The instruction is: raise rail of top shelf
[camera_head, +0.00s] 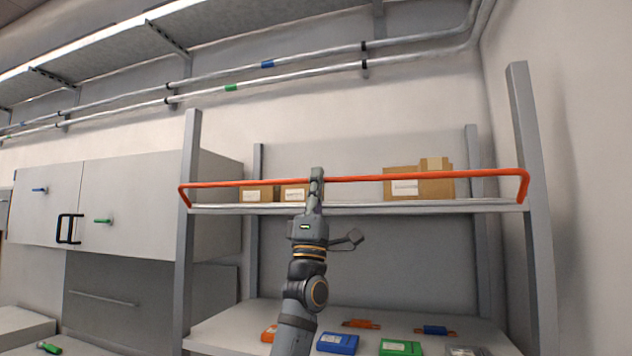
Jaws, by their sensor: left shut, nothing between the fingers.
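The orange rail (430,177) runs across the front of the top shelf (240,209), a little above its front edge. Its bent ends come down at the two front posts. My left gripper (316,176) reaches up from below and is shut, with nothing held. Its fingertips overlap the rail near the middle of its length and hide a short piece of it. I cannot tell whether they touch it. My right gripper is not in view.
Cardboard boxes (405,184) stand on the top shelf behind the rail, at right and left of my gripper. The lower shelf (235,325) holds several coloured items, including a blue case (338,343). A grey cabinet (130,195) is at left. Pipes run along the wall above.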

